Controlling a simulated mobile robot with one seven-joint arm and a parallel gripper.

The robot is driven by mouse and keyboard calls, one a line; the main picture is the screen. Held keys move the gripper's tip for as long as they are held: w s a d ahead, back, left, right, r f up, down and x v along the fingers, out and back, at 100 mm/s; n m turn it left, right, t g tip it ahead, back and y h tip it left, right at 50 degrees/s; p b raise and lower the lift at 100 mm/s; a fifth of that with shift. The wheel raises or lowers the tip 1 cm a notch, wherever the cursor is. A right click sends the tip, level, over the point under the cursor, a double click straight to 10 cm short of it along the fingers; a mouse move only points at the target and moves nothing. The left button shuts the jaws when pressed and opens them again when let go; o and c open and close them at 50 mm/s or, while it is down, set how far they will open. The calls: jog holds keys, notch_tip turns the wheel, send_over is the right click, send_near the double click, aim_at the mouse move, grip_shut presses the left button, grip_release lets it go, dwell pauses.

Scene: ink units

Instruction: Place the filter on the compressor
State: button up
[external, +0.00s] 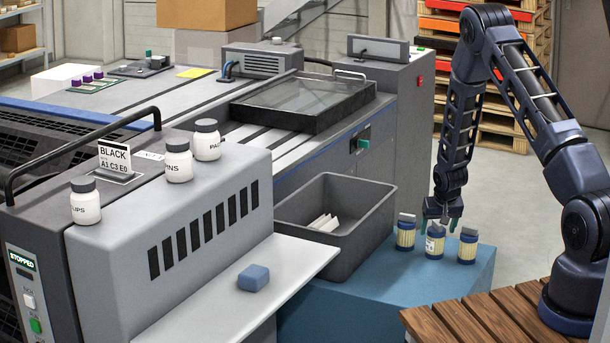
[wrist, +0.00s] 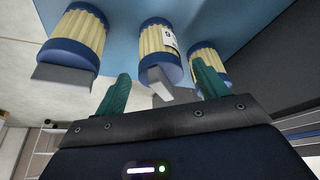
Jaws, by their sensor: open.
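Three pleated cream filters with dark blue ends and grey tabs stand on the blue block: the left filter (external: 405,235), the middle filter (external: 435,242) with a white label, and the right filter (external: 467,248). My gripper (external: 440,222) is open, just above the middle filter. In the wrist view the labelled filter (wrist: 156,42) and its grey tab lie between my two green fingers (wrist: 163,80), with no grip visible. The other filters (wrist: 78,38) (wrist: 207,65) flank it. A grey louvred box with a blue hose (external: 258,62) at the back appears to be the compressor.
The blue block (external: 400,295) also carries a grey bin (external: 350,235) with white pieces in it. White jars (external: 207,140) stand on the grey machine. A blue sponge-like block (external: 253,278) lies on the pale shelf. A framed glass panel (external: 305,98) lies before the louvred box.

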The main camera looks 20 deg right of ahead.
jog(key=s+d+v, duration=0.1)
jog(key=v, duration=2.1)
jog(key=s+d+f+v, duration=0.1)
jog(key=d+v, duration=0.1)
jog(key=v, duration=2)
jog(key=s+r, duration=0.4)
jog(key=s, duration=0.6)
jog(key=s+a+r+n, duration=0.1)
jog(key=s+r, duration=0.3)
jog(key=s, duration=0.7)
jog(key=s+a+r+n, duration=0.1)
jog(key=s+r, duration=0.3)
jog(key=s, duration=0.6)
jog(key=shift+s+r+y, duration=0.25)
jog(key=shift+s+y, duration=0.1)
jog(key=shift+y, duration=0.05)
